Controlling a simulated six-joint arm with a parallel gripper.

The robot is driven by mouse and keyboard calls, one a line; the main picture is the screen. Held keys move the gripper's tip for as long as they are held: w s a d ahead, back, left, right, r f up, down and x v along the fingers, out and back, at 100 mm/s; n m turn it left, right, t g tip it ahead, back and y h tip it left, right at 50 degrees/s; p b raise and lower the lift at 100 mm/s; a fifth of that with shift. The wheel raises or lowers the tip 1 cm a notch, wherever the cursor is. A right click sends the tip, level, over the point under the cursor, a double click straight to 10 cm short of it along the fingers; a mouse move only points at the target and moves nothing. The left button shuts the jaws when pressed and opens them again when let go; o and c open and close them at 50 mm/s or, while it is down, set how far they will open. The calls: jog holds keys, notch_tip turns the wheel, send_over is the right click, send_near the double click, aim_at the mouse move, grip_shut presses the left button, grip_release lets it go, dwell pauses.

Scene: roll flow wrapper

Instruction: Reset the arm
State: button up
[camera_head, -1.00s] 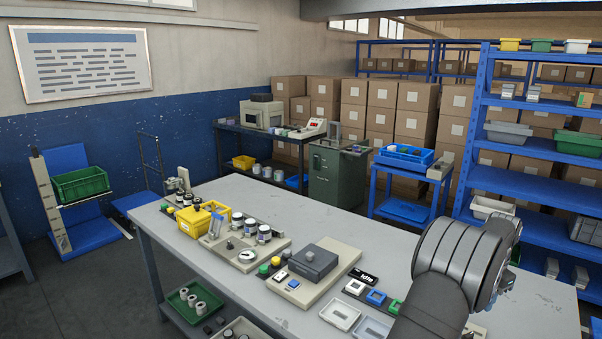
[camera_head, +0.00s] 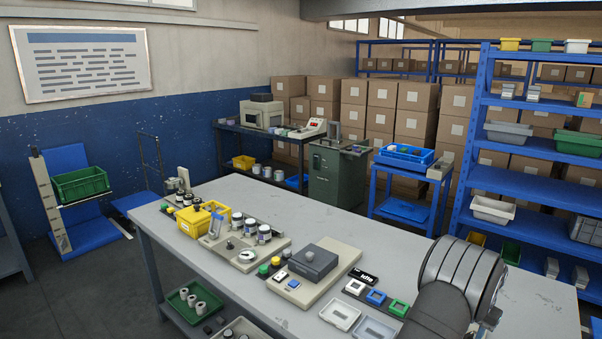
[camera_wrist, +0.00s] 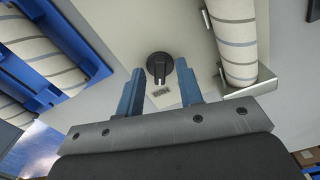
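My arm stands at the right front of the grey workbench (camera_head: 250,200) in the head view, and its gripper is hidden there. More striped rolls (camera_wrist: 40,45) lie in a blue holder at the left.
On the bench stand a yellow bin (camera_head: 205,217), a device with a dark grey block (camera_head: 313,262), an "Idle" sign (camera_head: 364,277), and white, blue and green framed squares (camera_head: 376,297). A blue shelf (camera_head: 530,150) stands at the right. The bench's back middle is clear.

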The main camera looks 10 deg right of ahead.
jog(key=n, duration=0.8)
jog(key=shift+n, duration=0.3)
jog(key=shift+r, duration=1.4)
notch_tip(320, 180, down, 2)
jog(key=shift+f, duration=0.45)
jog(key=m, duration=0.4)
jog(key=shift+r+m, duration=0.1)
jog(key=shift+m, duration=2.1)
